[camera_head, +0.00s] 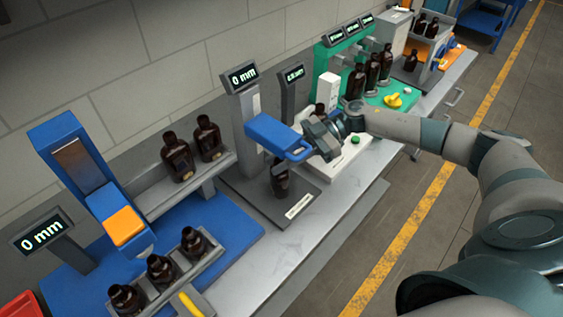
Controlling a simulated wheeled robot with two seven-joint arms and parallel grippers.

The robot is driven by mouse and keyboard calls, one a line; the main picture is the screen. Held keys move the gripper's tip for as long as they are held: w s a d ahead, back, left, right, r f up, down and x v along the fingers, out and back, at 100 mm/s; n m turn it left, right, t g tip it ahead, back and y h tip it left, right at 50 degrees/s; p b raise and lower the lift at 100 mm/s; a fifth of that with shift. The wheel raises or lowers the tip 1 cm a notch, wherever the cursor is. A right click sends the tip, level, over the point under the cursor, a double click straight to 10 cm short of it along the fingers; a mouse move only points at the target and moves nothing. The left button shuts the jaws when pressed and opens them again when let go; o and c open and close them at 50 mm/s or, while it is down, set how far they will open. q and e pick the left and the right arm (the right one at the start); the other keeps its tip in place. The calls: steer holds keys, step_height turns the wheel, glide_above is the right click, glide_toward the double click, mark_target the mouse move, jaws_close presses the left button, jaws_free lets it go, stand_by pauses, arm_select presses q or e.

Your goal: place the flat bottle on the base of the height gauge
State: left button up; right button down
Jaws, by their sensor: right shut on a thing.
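The height gauge has a grey column (241,118) with a "0 mm" display, a blue overhanging head (278,137) and a dark flat base (258,200). A dark brown bottle, apparently the flat bottle (280,183), is upright under the head, at the base; its top is hidden by the head. I cannot tell whether its bottom touches the base. My right gripper (308,147) reaches in from the right beside the head, shut on this bottle; the fingertips and the grip are mostly hidden. My left gripper is not in view.
Left of the gauge is a blue station (78,160) with an orange block, a shelf with two bottles (178,158) and a rack of bottles (160,270). A white device (352,150) with a bottle (320,109) is behind my gripper. Bare bench (300,232) lies in front.

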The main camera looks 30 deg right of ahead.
steer(key=shift+a, duration=0.15)
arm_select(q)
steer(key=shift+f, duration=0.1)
arm_select(e)
steer(key=c, duration=1.6)
jaws_free()
steer(key=shift+f, duration=0.1)
steer(key=shift+o, duration=0.2)
steer(key=shift+d+r, duration=0.2)
steer(key=shift+d, duration=0.3)
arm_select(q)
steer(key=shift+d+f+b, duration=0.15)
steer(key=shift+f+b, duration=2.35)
arm_select(e)
steer(key=v, duration=1.1)
steer(key=shift+r, duration=0.15)
